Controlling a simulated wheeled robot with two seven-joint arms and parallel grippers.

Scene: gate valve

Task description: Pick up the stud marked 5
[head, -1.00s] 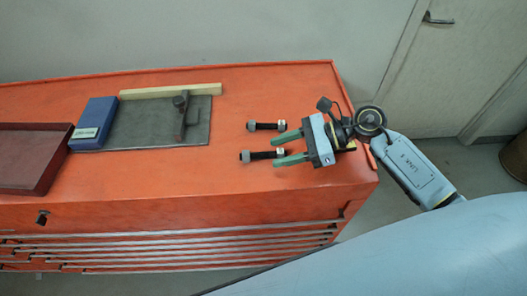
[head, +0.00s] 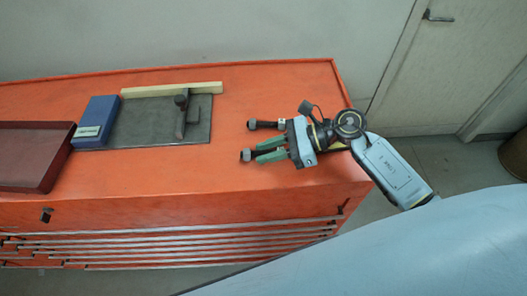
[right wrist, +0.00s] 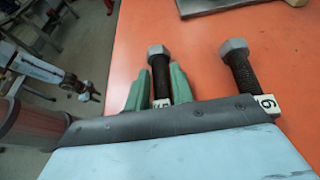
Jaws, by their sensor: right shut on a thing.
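Two dark threaded studs with grey nuts lie side by side on the orange cabinet top. My right gripper (head: 261,152) is shut on the nearer stud (head: 246,156), its green fingers on either side of the shaft. In the right wrist view this held stud (right wrist: 160,64) sits between the fingers, nut end outward; its white tag is mostly hidden and I cannot read it surely. The farther stud (head: 264,125) is free beside the gripper; in the right wrist view it (right wrist: 240,68) carries a tag marked 6.
A grey plate (head: 140,130) with a dark upright part (head: 182,112) lies to the left. A blue box (head: 96,120), a wooden strip (head: 172,89) and a dark red tray (head: 50,165) are around it. The orange top (head: 200,172) is clear in front.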

